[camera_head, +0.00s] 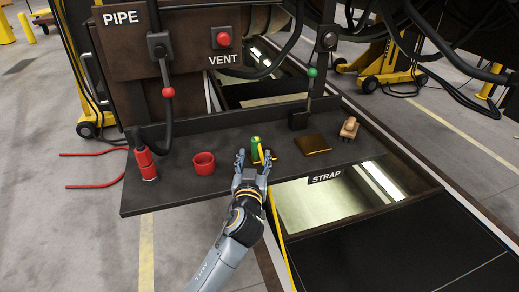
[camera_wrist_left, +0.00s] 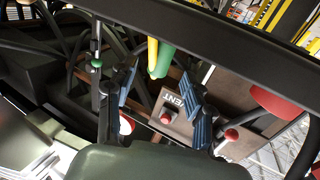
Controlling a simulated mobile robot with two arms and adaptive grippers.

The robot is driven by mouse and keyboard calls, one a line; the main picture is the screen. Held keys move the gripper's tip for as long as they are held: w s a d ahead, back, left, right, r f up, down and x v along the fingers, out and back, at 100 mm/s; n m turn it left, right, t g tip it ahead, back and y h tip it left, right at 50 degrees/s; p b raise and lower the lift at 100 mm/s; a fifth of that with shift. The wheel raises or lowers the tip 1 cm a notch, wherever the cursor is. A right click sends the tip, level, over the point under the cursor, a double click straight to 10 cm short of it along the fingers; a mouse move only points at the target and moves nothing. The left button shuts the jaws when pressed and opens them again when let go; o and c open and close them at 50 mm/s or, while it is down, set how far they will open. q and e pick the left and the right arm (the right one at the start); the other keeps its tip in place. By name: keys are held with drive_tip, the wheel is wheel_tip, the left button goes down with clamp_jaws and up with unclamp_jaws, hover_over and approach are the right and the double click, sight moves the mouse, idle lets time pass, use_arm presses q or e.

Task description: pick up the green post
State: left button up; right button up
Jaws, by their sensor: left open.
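The green post (camera_head: 256,147) stands on the dark shelf (camera_head: 185,193) with a yellow strip against it. My left gripper (camera_head: 253,160) is open on the near side of the post, its two fingers pointing toward it. In the left wrist view, the green post (camera_wrist_left: 165,60) shows in the gap between the blue-padded fingertips of the left gripper (camera_wrist_left: 160,88), with the yellow strip beside it. I cannot tell whether a finger touches it. The lower part of the post is partly hidden in the head view. My right gripper is not in view.
A red cup (camera_head: 204,163) stands left of the post, and a red hose fitting (camera_head: 144,160) farther left. A yellow strap (camera_head: 283,245) hangs off the front edge.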

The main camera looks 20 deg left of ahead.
sight(256, 147)
use_arm(q)
drive_tip(key=shift+w+a, duration=0.15)
drive_tip(key=shift+w, duration=0.3)
drive_tip(key=shift+w+a+r+p, duration=0.1)
drive_tip(key=shift+w+r+p, duration=0.1)
drive_tip(key=shift+w+p, duration=0.2)
drive_tip(key=p+x, duration=0.1)
drive_tip(key=x, duration=0.2)
drive_tip(key=shift+w, duration=0.3)
drive_tip(key=shift+w+a+f, duration=0.15)
drive_tip(key=shift+w, duration=0.3)
clamp_jaws()
